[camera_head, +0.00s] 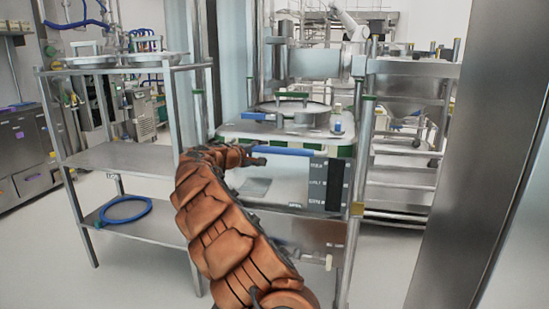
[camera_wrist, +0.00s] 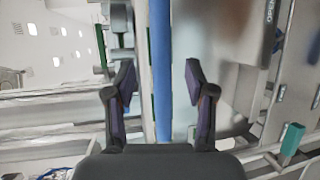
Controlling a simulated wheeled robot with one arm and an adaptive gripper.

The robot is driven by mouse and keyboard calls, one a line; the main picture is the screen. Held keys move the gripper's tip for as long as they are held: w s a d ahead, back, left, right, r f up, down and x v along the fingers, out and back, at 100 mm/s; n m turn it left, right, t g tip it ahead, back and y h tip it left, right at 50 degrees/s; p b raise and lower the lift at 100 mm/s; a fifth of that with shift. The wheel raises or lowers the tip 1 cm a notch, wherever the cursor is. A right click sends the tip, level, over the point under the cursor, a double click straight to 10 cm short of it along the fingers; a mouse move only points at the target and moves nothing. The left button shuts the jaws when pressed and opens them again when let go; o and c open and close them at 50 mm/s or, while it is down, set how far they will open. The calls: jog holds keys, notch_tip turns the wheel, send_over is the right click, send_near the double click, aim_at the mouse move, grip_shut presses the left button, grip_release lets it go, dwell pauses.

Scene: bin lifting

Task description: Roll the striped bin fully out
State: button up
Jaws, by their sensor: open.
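A metal unit with a pale front (camera_head: 262,187) stands ahead, with a blue bar handle (camera_head: 285,151) along its upper front edge. Green and white stripes show along its top edge, and I take this to be the striped bin (camera_head: 345,151); its body is largely hidden by my arm. My gripper (camera_head: 258,155) is at the left end of the blue handle. In the wrist view, the open fingers (camera_wrist: 160,78) stand on either side of the blue bar (camera_wrist: 161,45), which runs vertically between them. The fingers look apart from the bar, and contact cannot be told.
A round-lidded vessel (camera_head: 292,108) sits above the handle. A steel rack (camera_head: 405,180) is at right, near a tall metal post (camera_head: 465,150). Floor is clear at front left.

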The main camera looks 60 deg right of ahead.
aim_at(272, 151)
jog(key=shift+s+d+f, duration=0.1)
jog(key=shift+d+f, duration=0.2)
jog(key=shift+d, duration=0.9)
jog(key=shift+d+f, duration=0.25)
jog(key=shift+d, duration=0.95)
jog(key=shift+s+d+f, duration=0.1)
jog(key=shift+d+f, duration=0.2)
jog(key=shift+d, duration=1.25)
grip_shut()
